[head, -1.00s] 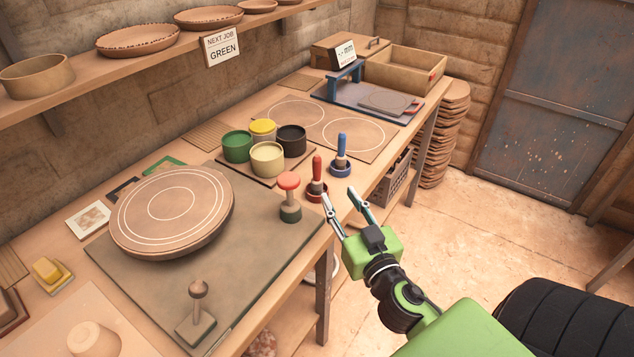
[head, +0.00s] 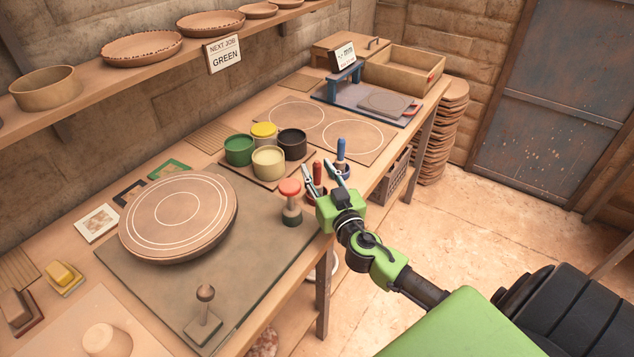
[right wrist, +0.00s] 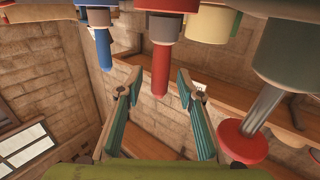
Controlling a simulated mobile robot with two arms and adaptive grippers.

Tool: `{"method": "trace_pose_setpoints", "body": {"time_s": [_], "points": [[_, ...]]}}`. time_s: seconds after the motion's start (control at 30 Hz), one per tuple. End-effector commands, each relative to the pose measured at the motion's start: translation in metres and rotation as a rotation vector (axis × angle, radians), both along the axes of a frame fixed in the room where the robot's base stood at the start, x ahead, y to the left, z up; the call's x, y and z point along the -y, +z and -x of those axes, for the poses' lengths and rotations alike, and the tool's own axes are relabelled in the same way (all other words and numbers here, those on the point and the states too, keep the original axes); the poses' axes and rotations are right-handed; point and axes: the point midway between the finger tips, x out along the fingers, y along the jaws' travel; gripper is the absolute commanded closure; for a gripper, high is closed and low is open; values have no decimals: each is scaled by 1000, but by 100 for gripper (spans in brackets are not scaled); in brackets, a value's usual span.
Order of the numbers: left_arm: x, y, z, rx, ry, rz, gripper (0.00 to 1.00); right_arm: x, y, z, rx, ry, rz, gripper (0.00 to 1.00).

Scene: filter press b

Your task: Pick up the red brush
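My right gripper (head: 315,163) is open, one finger on each side of the handle as seen in the head view. In the right wrist view, which looks upside down, the red handle (right wrist: 160,72) points down between the open fingertips (right wrist: 158,82), with gaps on both sides. Whether it lies fully between the fingers or just beyond them I cannot tell. My left gripper is not in view.
A blue brush (head: 341,150) stands just behind the red one. A red-topped knob (head: 290,187) stands close on the left. Several paint pots (head: 268,161) sit on a board behind. A round clay disc (head: 178,213) lies further left. The floor at right is clear.

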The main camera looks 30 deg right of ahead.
Motion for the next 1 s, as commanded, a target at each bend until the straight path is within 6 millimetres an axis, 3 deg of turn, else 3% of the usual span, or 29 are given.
{"method": "trace_pose_setpoints", "body": {"time_s": [0.33, 0.37, 0.5, 1.0], "points": [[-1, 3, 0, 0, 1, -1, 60, 2, -1, -10, -1, 1, 1, 66], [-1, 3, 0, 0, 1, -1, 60, 2, -1, -10, -1, 1, 1, 69], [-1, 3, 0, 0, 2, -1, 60, 2, -1, -10, -1, 0, 0, 100], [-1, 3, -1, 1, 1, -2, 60, 3, 5, -10, 1, -1, -1, 100]]}}
